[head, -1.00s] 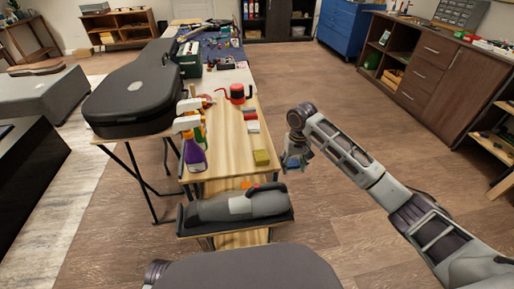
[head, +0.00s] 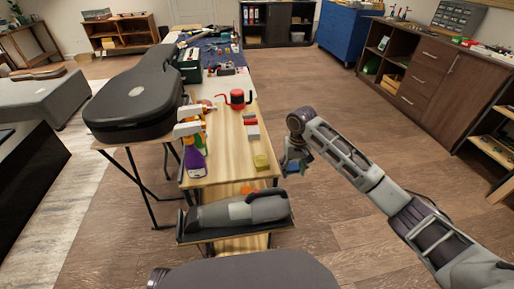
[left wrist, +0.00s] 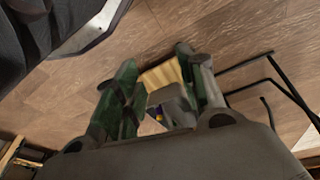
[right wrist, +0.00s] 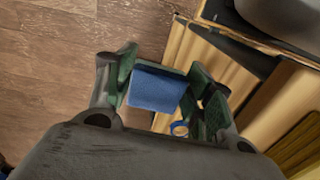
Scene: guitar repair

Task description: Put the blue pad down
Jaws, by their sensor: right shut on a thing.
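My right gripper (head: 296,166) is beside the right edge of the wooden table (head: 226,165), over the floor. It is shut on the blue pad (right wrist: 157,90), which sits between its green fingers in the right wrist view. In the head view only a small bit of blue shows at the fingertips. A yellow-green pad (head: 261,161) lies on the table near its right edge, just left of this gripper. My left gripper (left wrist: 158,90) shows only in the left wrist view. Its fingers are apart, with no object clearly held.
A grey handheld vacuum (head: 238,211) lies on a dark tray at the table's near end. Spray bottles (head: 194,158) stand along the left edge. A red kettle-like pot (head: 237,98) and a red-and-white block (head: 252,130) are farther back. The middle of the tabletop is clear.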

